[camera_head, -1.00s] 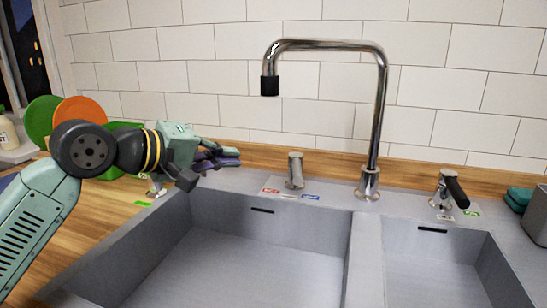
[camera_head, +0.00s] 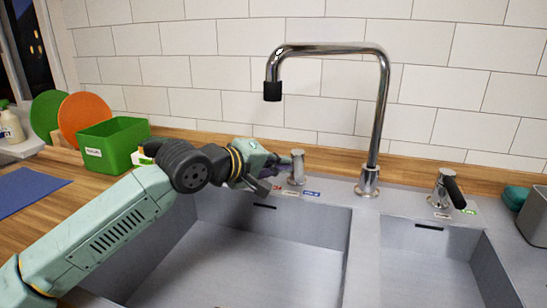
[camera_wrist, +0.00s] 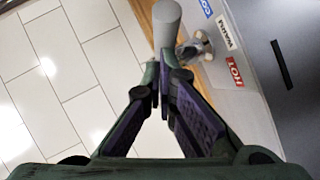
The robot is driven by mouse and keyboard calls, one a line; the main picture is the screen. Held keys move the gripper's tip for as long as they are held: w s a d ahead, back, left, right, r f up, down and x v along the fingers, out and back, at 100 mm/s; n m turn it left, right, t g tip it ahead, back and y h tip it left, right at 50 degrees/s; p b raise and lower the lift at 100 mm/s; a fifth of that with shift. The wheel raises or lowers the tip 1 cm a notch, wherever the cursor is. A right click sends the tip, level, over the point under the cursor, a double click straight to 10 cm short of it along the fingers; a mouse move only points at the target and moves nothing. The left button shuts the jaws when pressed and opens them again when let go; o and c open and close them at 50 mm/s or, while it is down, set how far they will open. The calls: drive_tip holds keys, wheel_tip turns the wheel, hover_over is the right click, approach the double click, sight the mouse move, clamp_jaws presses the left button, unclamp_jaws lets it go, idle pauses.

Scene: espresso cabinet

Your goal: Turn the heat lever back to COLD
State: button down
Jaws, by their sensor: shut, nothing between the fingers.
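The heat lever (camera_head: 297,167) is a short grey metal post behind the large sink basin. In the wrist view its rounded grey top (camera_wrist: 167,22) and metal base (camera_wrist: 196,47) show just beyond my fingertips. Beside it lie a blue COLD label (camera_wrist: 206,8), a white WARM label (camera_wrist: 228,34) and a red HOT label (camera_wrist: 236,72). My gripper (camera_head: 285,164) is shut and empty, immediately left of the lever. In the wrist view its fingertips (camera_wrist: 160,68) meet close to the lever; I cannot tell whether they touch it.
A tall chrome faucet (camera_head: 381,110) stands right of the lever. A second tap with a black handle (camera_head: 455,191) is further right. A green bin (camera_head: 112,145) stands on the wooden counter at left. The tiled wall (camera_head: 225,70) is close behind; the basin (camera_head: 240,270) is empty.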

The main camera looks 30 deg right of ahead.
sight(300, 171)
drive_tip(key=b, duration=0.2)
drive_tip(key=shift+s+d+f+b, duration=0.25)
drive_tip(key=shift+s+f+b, duration=0.05)
drive_tip(key=shift+s+f, duration=0.05)
drive_tip(key=s+d+b, duration=0.1)
drive_tip(key=b, duration=0.2)
drive_tip(key=shift+f, duration=0.15)
drive_tip(key=shift+s+d+b, duration=0.5)
drive_tip(key=shift+b, duration=0.75)
drive_tip(key=shift+s+d+r+b, duration=0.25)
drive_tip(key=shift+d+r+b, duration=0.1)
drive_tip(key=shift+r, duration=0.15)
drive_tip(key=shift+a+r, duration=0.1)
